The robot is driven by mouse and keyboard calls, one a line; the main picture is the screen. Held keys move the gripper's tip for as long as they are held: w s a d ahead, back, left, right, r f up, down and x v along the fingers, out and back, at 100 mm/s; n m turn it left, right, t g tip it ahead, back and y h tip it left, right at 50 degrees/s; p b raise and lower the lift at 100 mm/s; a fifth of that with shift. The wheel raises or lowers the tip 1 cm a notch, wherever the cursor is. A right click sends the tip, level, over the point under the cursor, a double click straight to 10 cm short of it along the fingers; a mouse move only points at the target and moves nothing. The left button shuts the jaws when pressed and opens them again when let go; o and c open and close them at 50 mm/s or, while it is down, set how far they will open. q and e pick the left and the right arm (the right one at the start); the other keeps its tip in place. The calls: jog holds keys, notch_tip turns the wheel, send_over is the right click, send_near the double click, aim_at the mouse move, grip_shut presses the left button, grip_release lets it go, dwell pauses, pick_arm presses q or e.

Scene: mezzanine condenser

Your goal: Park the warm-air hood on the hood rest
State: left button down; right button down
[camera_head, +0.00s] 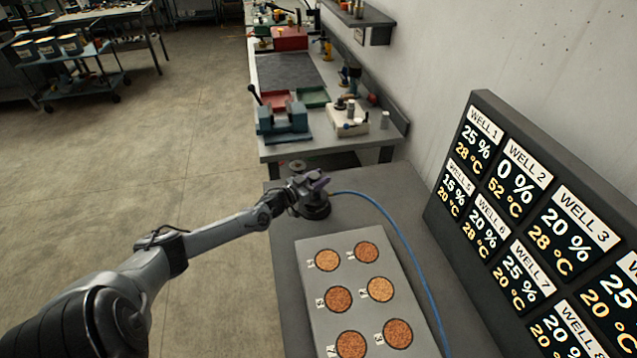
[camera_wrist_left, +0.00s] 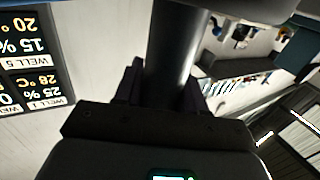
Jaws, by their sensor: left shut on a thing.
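The warm-air hood (camera_head: 316,211) is a dark round body at the far end of the grey bench, with a blue hose running from it. My left gripper (camera_head: 312,183) is shut on its upper part. In the left wrist view the left gripper (camera_wrist_left: 160,88) closes around a dark upright cylinder (camera_wrist_left: 172,50), which is the hood's handle. A small dark round piece (camera_head: 297,165) shows just behind the gripper; I cannot tell if it is the hood rest. Whether the hood touches the surface below is hidden. My right gripper is not in view.
A grey plate (camera_head: 312,300) with several round wells of brown grains lies nearer on the bench. The blue hose (camera_head: 398,233) curves along its right side. A dark display board (camera_head: 540,215) stands at the right. Another workbench (camera_head: 285,150) with a vise stands beyond.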

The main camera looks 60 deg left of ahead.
pick_arm(q)
jog(key=shift+f, duration=0.45)
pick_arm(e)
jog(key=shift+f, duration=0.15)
pick_arm(q)
jog(key=shift+f, duration=0.15)
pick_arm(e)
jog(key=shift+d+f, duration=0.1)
pick_arm(q)
jog(key=c, duration=0.7)
grip_release()
jog(key=shift+f, duration=0.1)
jog(key=shift+o, duration=0.2)
jog(key=shift+s, duration=0.4)
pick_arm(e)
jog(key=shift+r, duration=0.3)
pick_arm(q)
jog(key=s+d+p, duration=0.1)
jog(key=s+p, duration=0.1)
jog(key=s, duration=0.9)
jog(key=shift+d+r, duration=0.15)
jog(key=shift+r, duration=0.05)
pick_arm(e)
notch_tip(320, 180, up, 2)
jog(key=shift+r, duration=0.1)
